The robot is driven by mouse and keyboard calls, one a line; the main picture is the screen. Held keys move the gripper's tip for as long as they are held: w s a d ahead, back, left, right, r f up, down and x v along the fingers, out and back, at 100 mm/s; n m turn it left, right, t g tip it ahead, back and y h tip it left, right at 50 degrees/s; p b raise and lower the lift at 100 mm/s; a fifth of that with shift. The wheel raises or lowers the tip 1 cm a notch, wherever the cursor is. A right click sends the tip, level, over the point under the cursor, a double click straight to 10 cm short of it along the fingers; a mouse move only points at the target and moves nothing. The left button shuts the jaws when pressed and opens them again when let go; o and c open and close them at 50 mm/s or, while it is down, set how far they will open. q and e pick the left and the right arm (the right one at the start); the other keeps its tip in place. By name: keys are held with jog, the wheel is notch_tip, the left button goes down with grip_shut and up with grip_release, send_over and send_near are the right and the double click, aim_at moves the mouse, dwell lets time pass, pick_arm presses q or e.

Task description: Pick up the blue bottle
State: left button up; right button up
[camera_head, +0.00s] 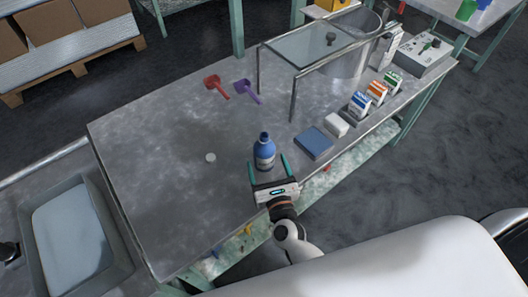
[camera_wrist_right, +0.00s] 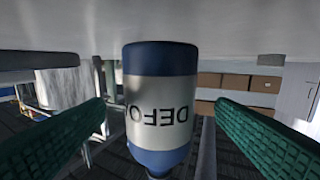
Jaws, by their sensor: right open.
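The blue bottle (camera_head: 264,152) stands upright on the grey metal table (camera_head: 150,170), close to its front edge. It has a pale label band. My right gripper (camera_head: 268,168) is open, with its two green fingers on either side of the bottle. In the right wrist view the bottle (camera_wrist_right: 162,105) appears upside down between the textured green fingers, with dark lettering on its white label. A visible gap separates each finger from the bottle there. My left gripper does not show.
A blue flat block (camera_head: 314,143) and a white block (camera_head: 337,125) lie right of the bottle. Several cartons (camera_head: 376,93) stand farther back. A red scoop (camera_head: 215,86) and a purple scoop (camera_head: 247,91) lie behind.

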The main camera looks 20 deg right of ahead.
aim_at(263, 150)
jog(key=w, duration=0.5)
jog(key=shift+w+d, duration=0.1)
jog(key=shift+d, duration=0.05)
jog(key=shift+w, duration=0.25)
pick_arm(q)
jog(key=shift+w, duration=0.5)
pick_arm(e)
jog(key=shift+c, duration=0.3)
jog(key=shift+r, duration=0.1)
jog(key=c, duration=1.1)
notch_tip(263, 150, up, 10)
jog(key=p, duration=0.8)
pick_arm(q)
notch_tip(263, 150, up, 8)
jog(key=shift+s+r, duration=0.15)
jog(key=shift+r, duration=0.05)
pick_arm(e)
jog(key=shift+s+d, duration=0.1)
